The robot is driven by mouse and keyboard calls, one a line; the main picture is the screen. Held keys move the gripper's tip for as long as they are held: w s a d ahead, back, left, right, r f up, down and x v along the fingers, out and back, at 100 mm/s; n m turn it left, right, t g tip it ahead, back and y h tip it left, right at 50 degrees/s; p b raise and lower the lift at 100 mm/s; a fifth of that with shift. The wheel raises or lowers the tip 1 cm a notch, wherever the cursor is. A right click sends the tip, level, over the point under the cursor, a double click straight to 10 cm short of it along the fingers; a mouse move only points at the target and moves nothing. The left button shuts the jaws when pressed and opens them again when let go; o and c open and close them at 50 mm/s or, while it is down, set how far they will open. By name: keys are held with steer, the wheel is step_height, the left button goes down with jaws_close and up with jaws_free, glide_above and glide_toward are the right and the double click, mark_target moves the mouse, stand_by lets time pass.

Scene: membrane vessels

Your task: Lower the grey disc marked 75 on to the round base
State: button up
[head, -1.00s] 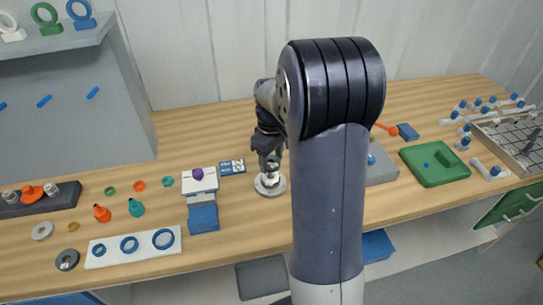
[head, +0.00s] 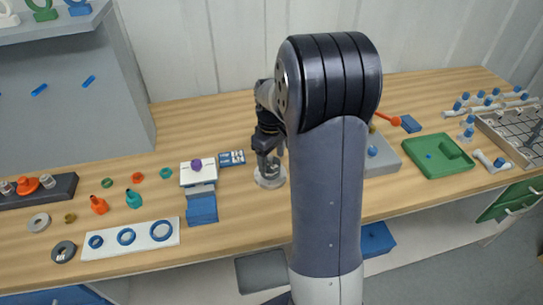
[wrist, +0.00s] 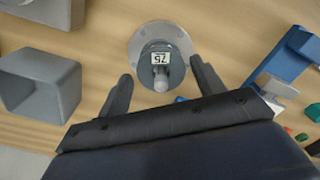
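The grey disc marked 75 (wrist: 160,60) lies over the round base (wrist: 140,47) in the wrist view, its number plate upside down. A short pale peg (wrist: 160,80) stands up from the disc. The base's lighter flange with small holes shows around the disc. My gripper (wrist: 162,70) is open, one finger on each side of the disc, with a visible gap on both sides. In the head view my gripper (head: 268,160) is low over the round base (head: 270,182). The disc is mostly hidden there by the gripper.
A grey open box (wrist: 40,85) lies left of the base in the wrist view. A white board with blue rings (head: 108,249) lies farther left.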

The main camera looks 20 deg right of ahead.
steer(key=shift+o, duration=1.2)
steer(key=shift+r, duration=0.1)
step_height(320, 180, up, 11)
steer(key=shift+f, duration=0.2)
steer(key=shift+f, duration=0.1)
step_height(320, 180, down, 10)
steer(key=shift+r, duration=0.1)
steer(key=shift+p, duration=0.4)
steer(key=shift+r+p, duration=0.8)
steer(key=shift+r, duration=0.55)
